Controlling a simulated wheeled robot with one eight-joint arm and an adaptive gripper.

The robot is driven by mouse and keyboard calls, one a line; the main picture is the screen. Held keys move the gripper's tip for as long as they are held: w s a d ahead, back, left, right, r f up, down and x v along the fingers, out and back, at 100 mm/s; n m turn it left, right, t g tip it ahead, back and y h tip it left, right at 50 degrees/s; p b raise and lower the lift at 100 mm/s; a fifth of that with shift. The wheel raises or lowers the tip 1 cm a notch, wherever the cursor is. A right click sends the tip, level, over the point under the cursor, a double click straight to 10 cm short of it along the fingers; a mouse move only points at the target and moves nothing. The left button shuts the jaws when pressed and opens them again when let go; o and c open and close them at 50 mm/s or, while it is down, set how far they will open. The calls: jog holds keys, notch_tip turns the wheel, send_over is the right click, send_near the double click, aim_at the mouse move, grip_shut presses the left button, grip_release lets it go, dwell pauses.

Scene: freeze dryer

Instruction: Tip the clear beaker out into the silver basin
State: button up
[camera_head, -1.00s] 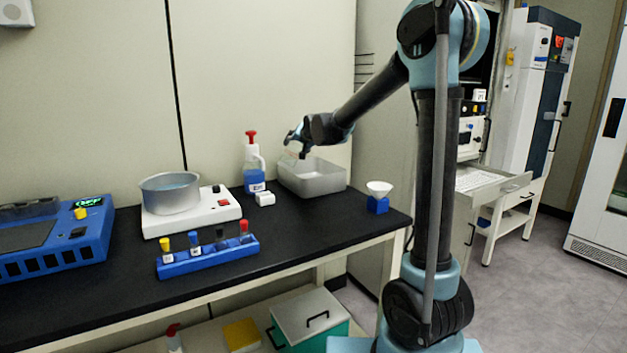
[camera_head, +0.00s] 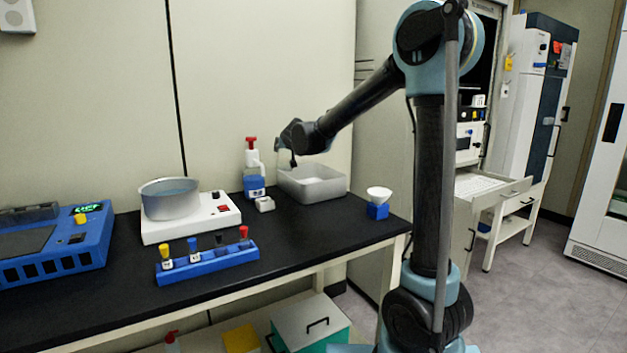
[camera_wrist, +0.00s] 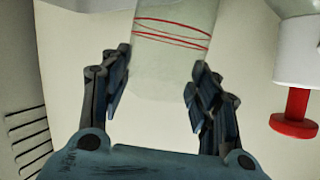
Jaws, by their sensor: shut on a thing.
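My gripper (camera_wrist: 155,95) is shut on the clear beaker (camera_wrist: 168,65), which has red rings and sits between the two fingers in the wrist view. In the head view my gripper (camera_head: 287,155) is above the back left corner of the silver basin (camera_head: 320,189). The beaker is too faint there to tell its exact tilt. The basin stands at the back of the black bench, and no contents show in it. The wrist view is upside down, with the bottle's red cap pointing downward. Any contents of the beaker cannot be made out.
A red-capped bottle (camera_head: 253,172) stands just left of the basin, with a small white dish (camera_head: 265,204) in front. A white funnel on a blue stand (camera_head: 378,204) is to the right. A hotplate with a pot (camera_head: 170,205) and a blue rack (camera_head: 208,262) are further left.

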jog(key=shift+s+a+r, duration=0.1)
jog(key=shift+a, duration=0.15)
jog(key=shift+s+a+f+n+t+h+b, duration=0.3)
jog(key=shift+s+a+n+t+h+b, duration=0.15)
jog(key=shift+a+n+t+b, duration=0.25)
